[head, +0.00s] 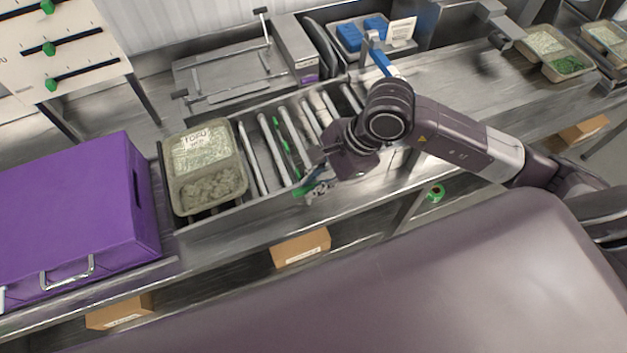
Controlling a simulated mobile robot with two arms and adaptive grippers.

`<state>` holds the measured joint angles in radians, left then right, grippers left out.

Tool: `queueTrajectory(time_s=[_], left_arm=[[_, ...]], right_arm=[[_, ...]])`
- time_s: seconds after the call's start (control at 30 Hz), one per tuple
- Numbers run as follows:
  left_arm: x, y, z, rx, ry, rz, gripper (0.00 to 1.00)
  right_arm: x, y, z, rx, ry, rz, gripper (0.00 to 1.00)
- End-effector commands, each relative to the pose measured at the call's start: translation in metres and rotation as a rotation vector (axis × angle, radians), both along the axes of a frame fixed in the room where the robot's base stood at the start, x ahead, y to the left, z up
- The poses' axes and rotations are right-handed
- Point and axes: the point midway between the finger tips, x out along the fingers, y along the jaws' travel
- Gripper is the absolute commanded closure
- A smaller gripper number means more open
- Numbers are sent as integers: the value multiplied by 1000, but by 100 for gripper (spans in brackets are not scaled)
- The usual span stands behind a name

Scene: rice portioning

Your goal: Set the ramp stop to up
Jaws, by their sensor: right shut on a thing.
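The roller ramp (252,158) runs across the bench in the middle of the head view. A narrow green bar (279,146), which looks like the ramp stop, lies between the rollers. My right gripper (316,188) is at the ramp's front edge, pointing down and left. It is shut on a green handle (301,188) at the near end of that bar. The fingers and wrist hide most of the handle, and I cannot tell clearly whether the stop is up or down. My left gripper is not in view.
A slider panel (50,45) stands at upper left. Food trays (556,52) stand at far right. Bare steel bench (450,75) lies behind my right arm.

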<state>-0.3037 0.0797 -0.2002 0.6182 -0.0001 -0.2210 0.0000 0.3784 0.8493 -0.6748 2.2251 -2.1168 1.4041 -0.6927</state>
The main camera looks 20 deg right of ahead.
Motion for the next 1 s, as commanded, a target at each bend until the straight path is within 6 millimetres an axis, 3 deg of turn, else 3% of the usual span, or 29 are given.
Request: queueTrajectory(time_s=[0.17, 0.4, 0.67, 0.7, 0.83, 1.0], left_arm=[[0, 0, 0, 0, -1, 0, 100], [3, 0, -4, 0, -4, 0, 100], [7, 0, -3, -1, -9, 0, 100], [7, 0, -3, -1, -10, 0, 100], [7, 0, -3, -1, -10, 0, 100], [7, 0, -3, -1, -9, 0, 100]], right_arm=[[1, 0, 3, 1, -3, 0, 100], [1, 0, 26, 1, -7, 1, 100], [2, 0, 30, 2, -8, 0, 100], [2, 0, 30, 2, -9, 0, 85], [2, 0, 29, 2, -8, -1, 71], [1, 0, 28, 1, -4, 0, 70]])
